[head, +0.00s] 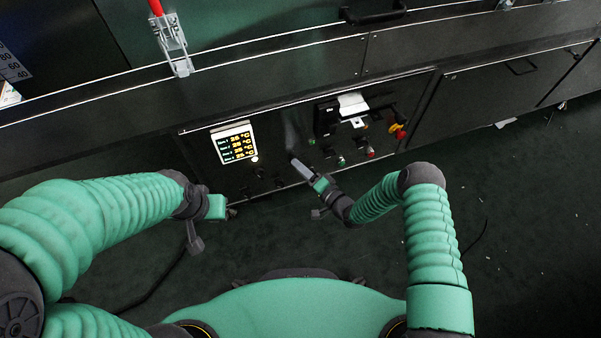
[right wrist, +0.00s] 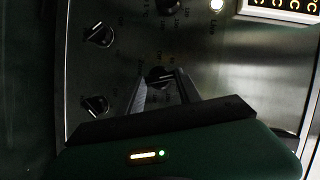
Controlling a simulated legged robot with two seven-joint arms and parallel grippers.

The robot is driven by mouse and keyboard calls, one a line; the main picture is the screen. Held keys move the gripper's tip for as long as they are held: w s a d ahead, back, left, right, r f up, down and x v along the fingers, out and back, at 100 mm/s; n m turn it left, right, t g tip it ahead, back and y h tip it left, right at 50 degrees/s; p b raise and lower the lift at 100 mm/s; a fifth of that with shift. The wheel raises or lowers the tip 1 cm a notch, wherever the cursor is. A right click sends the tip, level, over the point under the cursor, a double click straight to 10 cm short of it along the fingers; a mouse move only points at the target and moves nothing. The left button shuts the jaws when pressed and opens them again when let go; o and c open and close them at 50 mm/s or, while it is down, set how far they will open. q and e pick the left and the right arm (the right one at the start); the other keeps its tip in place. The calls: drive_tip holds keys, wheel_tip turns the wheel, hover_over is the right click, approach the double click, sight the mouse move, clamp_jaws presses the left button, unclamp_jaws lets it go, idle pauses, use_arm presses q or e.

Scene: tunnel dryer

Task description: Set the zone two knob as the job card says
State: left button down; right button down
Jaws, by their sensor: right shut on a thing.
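My right gripper (head: 293,158) reaches to the dark control panel, right of the lit zone display (head: 235,143). In the right wrist view its two fingers (right wrist: 160,84) are shut on a dark knob (right wrist: 160,73). The fingers partly hide this knob, and its label is too dark to read. Other knobs show above it (right wrist: 168,6) and to the left, one upper (right wrist: 98,35) and one lower (right wrist: 95,105). My left gripper (head: 222,208) hangs in front of the panel, apart from it; its fingers are unclear. A white paper (head: 352,103) on the panel is unreadable.
Right of my right gripper are several small coloured buttons (head: 341,161) and a red and yellow switch (head: 398,131). A red-handled clamp (head: 170,40) stands on the machine above. Dark floor lies in front, with a cable at the lower left.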

drive_tip(key=shift+d+f+m+t+y+b, duration=0.1)
drive_tip(key=shift+f+m+t+y+b, duration=0.2)
drive_tip(key=shift+m+b, duration=0.9)
drive_tip(key=shift+d+f+m+t+y+b, duration=0.2)
drive_tip(key=shift+m+t+b, duration=0.25)
drive_tip(key=shift+m+b, duration=0.8)
drive_tip(key=shift+a+f+m+t+y+b, duration=0.15)
drive_tip(key=shift+m+t+y+b, duration=0.2)
drive_tip(key=shift+m+b, duration=0.85)
drive_tip(key=shift+d, duration=0.1)
drive_tip(key=c, duration=0.8)
unclamp_jaws()
drive_tip(key=shift+r, duration=0.1)
